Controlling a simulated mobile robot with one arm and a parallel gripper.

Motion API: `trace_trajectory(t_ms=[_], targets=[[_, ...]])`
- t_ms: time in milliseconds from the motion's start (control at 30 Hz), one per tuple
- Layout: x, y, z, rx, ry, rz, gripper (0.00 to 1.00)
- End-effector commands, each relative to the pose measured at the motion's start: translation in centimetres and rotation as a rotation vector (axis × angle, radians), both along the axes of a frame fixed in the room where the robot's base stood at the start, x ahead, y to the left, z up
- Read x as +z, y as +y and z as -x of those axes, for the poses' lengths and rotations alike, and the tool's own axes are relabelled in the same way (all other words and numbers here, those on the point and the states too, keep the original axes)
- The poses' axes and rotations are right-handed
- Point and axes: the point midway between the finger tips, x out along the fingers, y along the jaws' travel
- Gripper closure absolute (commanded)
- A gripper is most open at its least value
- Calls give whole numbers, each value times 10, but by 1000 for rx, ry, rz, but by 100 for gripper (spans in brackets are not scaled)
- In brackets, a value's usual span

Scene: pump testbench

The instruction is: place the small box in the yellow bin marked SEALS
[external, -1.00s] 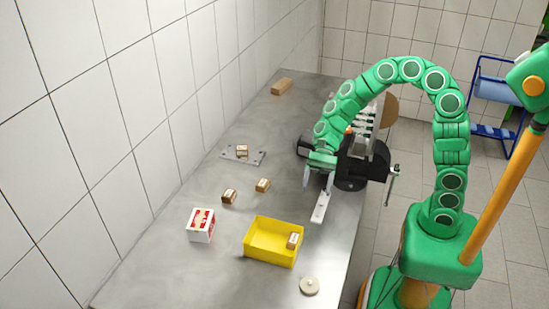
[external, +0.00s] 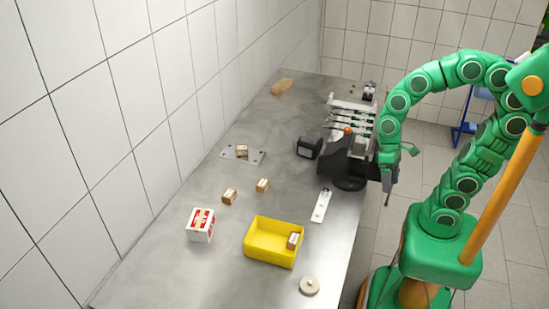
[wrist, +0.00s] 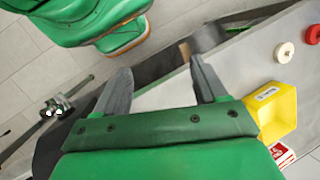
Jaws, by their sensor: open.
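The yellow bin (external: 262,256) stands near the front of the metal bench; it also shows in the wrist view (wrist: 278,118), with a white label too small to read. One small box (external: 293,240) is inside it, at its right side. Two more small boxes, (external: 262,185) and (external: 229,196), lie on the bench behind the bin. Another small box (external: 242,151) sits on a flat metal plate further back. My gripper (external: 387,202) is beside the bench's right edge, away from the bin. In the wrist view its fingers (wrist: 163,72) are apart with nothing between them.
A red and white box (external: 200,225) is left of the bin. A black machine (external: 348,165) stands near my gripper. A wooden block (external: 282,87) is far back.

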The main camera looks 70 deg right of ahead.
Motion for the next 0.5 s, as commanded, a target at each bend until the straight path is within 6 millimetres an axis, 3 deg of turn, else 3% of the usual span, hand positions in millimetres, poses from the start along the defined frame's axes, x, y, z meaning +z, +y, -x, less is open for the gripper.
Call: trace_trajectory(t_ms=[300,500], targets=[[5,-58,47,222,-98,189,28],[7,-75,59,281,-116,240,28]])
